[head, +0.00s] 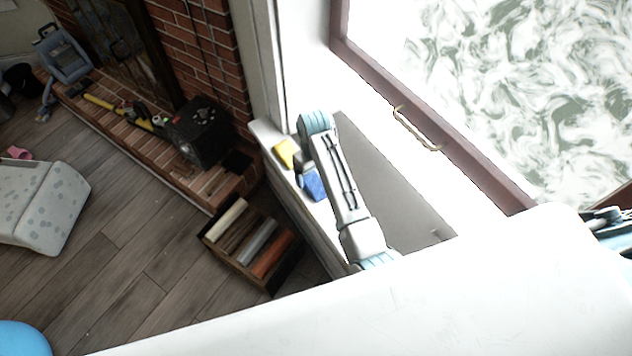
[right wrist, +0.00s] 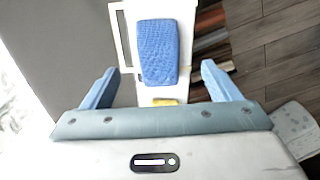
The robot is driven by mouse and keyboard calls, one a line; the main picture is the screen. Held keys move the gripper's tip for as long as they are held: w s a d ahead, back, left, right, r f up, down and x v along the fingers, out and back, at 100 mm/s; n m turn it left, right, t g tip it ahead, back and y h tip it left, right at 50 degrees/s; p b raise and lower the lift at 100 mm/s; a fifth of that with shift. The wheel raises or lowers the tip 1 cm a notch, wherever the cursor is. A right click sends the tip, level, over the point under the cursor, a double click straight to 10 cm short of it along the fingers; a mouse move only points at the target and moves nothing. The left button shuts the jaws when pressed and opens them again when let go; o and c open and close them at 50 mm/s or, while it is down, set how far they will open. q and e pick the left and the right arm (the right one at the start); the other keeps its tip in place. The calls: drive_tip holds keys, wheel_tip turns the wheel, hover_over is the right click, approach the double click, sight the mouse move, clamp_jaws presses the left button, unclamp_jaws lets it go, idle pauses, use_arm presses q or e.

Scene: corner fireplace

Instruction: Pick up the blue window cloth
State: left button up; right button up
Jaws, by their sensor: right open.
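The blue window cloth (head: 314,187) lies on the white window sill, beside my right forearm in the head view. In the right wrist view the cloth (right wrist: 157,50) is a flat, textured blue rectangle ahead of the jaws, roughly centred between them. My right gripper (right wrist: 160,70) is open, with its two blue fingers apart and nothing between them. In the head view this gripper (head: 304,168) is small and partly hidden by its arm, close to the cloth. My left gripper is not in view.
A yellow sponge-like block (head: 287,152) lies on the sill beyond the cloth; it is partly hidden behind the gripper body in the wrist view (right wrist: 165,102). The window frame (head: 465,165) with a handle runs alongside. Below the sill stands a dark crate (head: 282,279) holding coloured rolls.

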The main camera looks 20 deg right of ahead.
sight(315, 183)
drive_tip(key=shift+f, duration=1.05)
drive_tip(key=f+p, duration=0.1)
drive_tip(key=f, duration=0.2)
drive_tip(key=shift+w+f+p, duration=0.15)
drive_tip(key=shift+w+p, duration=0.05)
drive_tip(key=shift+p, duration=0.1)
drive_tip(key=shift+f, duration=0.6)
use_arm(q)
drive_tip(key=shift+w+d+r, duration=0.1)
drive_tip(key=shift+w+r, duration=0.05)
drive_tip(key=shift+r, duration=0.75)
use_arm(e)
drive_tip(key=shift+c, duration=0.4)
drive_tip(key=c, duration=1)
